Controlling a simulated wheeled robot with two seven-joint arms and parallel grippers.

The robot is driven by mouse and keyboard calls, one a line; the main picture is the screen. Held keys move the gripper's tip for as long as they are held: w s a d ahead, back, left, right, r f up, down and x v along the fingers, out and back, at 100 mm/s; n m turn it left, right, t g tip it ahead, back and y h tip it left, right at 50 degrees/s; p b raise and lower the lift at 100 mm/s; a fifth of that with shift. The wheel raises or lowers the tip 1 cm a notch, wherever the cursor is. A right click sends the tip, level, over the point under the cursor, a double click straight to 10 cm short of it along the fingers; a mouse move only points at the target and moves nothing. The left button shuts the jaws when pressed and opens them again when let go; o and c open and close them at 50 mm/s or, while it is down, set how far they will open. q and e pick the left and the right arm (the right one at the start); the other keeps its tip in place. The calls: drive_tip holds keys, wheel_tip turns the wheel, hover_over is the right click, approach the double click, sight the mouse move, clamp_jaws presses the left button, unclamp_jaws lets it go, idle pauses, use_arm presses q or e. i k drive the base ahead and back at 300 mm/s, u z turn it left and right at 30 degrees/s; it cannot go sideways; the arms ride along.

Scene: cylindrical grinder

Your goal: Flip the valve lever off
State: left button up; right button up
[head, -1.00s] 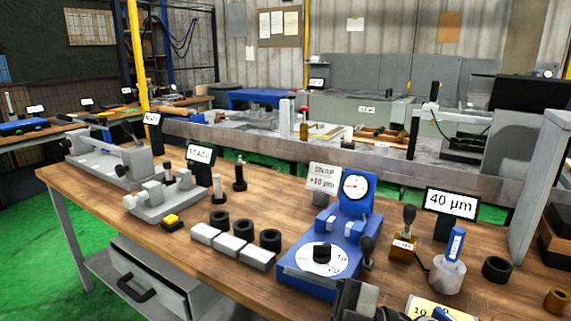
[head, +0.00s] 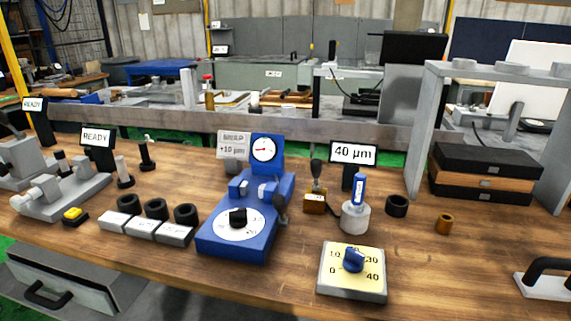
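A small brass block (head: 314,204) with a pale label stands on the wooden bench, right of the blue gauge device. A dark-knobbed lever (head: 316,172) stands roughly upright on it. It looks like the valve, but I cannot read its label. A dark hose runs from it toward a grey cylinder (head: 354,217) holding a blue plug gauge (head: 359,188). A sign (head: 353,152) behind reads 40 µm. The blue device (head: 233,240) carries another dark-knobbed lever (head: 281,204) on its right side. Neither gripper is in view.
A dial plate (head: 351,286) with a blue knob sits in front of the cylinder. Stacked cases (head: 492,172) stand under a grey shelf. Bench between the dial plate and the handled block is clear.

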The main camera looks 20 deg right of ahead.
sight(316, 164)
drive_tip(key=u, duration=1.75)
drive_tip(key=k, duration=1.05)
drive_tip(key=z, duration=1.15)
